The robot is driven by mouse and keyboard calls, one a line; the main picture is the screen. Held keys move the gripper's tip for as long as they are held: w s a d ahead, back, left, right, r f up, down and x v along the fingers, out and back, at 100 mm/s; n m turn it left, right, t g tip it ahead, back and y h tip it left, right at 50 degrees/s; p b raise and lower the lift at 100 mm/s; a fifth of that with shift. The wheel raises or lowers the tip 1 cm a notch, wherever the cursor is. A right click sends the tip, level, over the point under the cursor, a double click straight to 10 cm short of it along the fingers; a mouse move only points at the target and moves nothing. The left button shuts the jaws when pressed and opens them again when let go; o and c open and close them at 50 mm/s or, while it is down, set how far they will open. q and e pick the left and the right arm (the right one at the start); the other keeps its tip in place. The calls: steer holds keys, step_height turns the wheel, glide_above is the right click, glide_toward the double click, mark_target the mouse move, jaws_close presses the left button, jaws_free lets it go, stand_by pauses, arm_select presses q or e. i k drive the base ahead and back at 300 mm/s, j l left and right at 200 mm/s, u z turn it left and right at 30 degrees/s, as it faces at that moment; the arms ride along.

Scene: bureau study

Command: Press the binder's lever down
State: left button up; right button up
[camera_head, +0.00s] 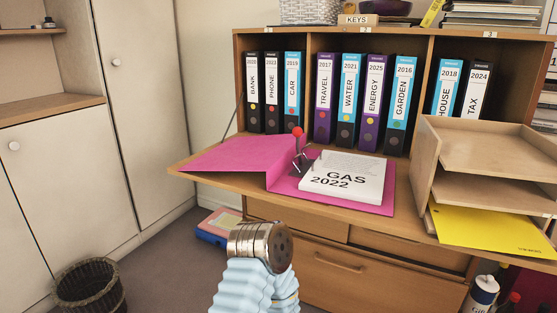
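The pink binder (225,157) lies open on the fold-down desk. Its metal lever mechanism (301,158) stands near the spine, with a red ball (298,131) on the raised lever's tip. A stack of white paper (345,177) marked "GAS 2022" lies on the binder's right cover, close to the mechanism. Part of one of my arms, with a pale blue ridged sleeve and a metal end, rises from the bottom middle, in front of and apart from the binder. I cannot tell which arm it is. No gripper fingers show.
Several upright binders (351,100) stand in the shelf behind. A wooden letter tray (490,150) with a yellow folder (490,232) stands at the desk's right. Drawers (340,262) lie below the desk. A wicker basket (92,287) stands on the floor at left.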

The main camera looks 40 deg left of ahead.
mark_target(297, 131)
steer(key=u, duration=1.1)
